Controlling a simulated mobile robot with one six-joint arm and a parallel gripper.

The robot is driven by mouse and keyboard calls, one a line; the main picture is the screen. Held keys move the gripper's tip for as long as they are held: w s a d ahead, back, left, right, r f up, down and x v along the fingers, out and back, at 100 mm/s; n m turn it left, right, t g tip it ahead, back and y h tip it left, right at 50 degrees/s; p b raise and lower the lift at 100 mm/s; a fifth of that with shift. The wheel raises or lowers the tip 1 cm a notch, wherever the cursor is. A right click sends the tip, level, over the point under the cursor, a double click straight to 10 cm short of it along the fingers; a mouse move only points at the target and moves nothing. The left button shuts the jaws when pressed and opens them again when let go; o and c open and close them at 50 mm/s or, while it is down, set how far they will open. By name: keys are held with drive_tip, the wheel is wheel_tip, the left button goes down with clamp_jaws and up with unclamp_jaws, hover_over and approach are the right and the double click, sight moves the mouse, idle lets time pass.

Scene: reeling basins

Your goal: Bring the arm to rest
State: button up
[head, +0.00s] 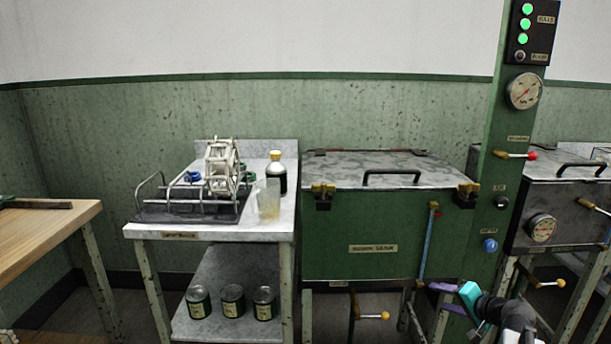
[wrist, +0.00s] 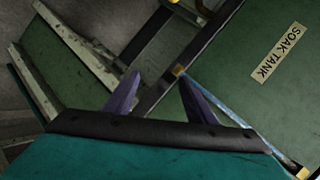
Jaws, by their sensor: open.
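My gripper (head: 446,297) is at the lower right of the head view, in front of the green soak tank (head: 345,240). In the wrist view its two purple fingers (wrist: 160,95) stand wide apart with nothing between them. The tank's front, with its "SOAK TANK" label, shows at the right of the wrist view. A finger appears close to the tank's blue sight tube (head: 428,245); I cannot tell whether they touch. The tank's grey lid (head: 345,168) is down.
A white side table (head: 180,230) holds a wire rack with a white reel (head: 221,165), a beaker (head: 268,200) and a yellow-capped bottle (head: 277,172). Several tins stand on its lower shelf. A green column (head: 510,150) with a gauge and valves rises beside my gripper. A wooden bench (head: 45,235) is at left.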

drive_tip(key=s+a+f+n+g+p, duration=0.2)
drive_tip(key=s+a+f+g+p, duration=0.3)
drive_tip(key=s+a+f, duration=0.35)
drive_tip(key=s+a+f+n+g+p, duration=0.2)
drive_tip(key=s+a+f+g+p, duration=0.3)
drive_tip(key=a+f, duration=0.55)
drive_tip(key=s+a+f+n+g+h+p, duration=0.2)
drive_tip(key=s+g+p, duration=0.1)
drive_tip(key=s, duration=1.1)
drive_tip(key=s+a+f+n+g+h+p, duration=0.2)
drive_tip(key=s+p, duration=0.4)
drive_tip(key=s, duration=0.8)
drive_tip(key=shift+s+a+f+n+g+p, duration=0.25)
drive_tip(key=shift+a+f+n+g, duration=0.25)
drive_tip(key=shift+a+n+g, duration=0.3)
